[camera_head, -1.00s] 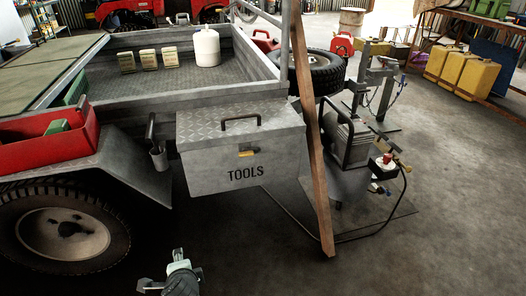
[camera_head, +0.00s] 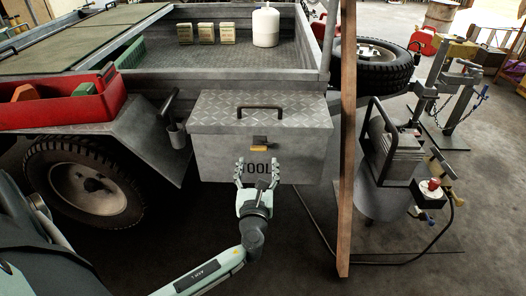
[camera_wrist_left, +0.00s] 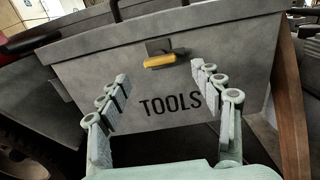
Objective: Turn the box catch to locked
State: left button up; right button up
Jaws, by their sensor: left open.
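The grey metal tool box (camera_head: 217,157) has a chequered lid and the word TOOLS on its front. Its box catch (camera_head: 259,144) is a dark plate with a yellow handle, high on the front face. In the left wrist view the catch (camera_wrist_left: 160,61) shows its yellow handle lying nearly level, between and beyond the fingertips. My left gripper (camera_head: 257,168) is open and empty in front of the box, just below the catch. In the left wrist view its fingers (camera_wrist_left: 160,84) are spread wide, apart from the catch. My right gripper is not in view.
A wooden plank (camera_head: 347,150) leans upright close to the right of the box. A compressor (camera_head: 392,150) stands beyond it. A red tray (camera_head: 70,108) sits on the trailer fender at left. The floor in front of the box is open.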

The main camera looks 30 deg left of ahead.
aim_at(259, 150)
pick_arm(q)
jog(key=x, duration=0.5)
jog(key=shift+a, duration=0.1)
jog(key=shift+w+a, duration=0.15)
jog(key=shift+w, duration=0.2)
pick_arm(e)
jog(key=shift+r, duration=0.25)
pick_arm(q)
jog(key=shift+c, duration=0.6)
jog(key=c, duration=1)
jog(key=shift+c, duration=0.2)
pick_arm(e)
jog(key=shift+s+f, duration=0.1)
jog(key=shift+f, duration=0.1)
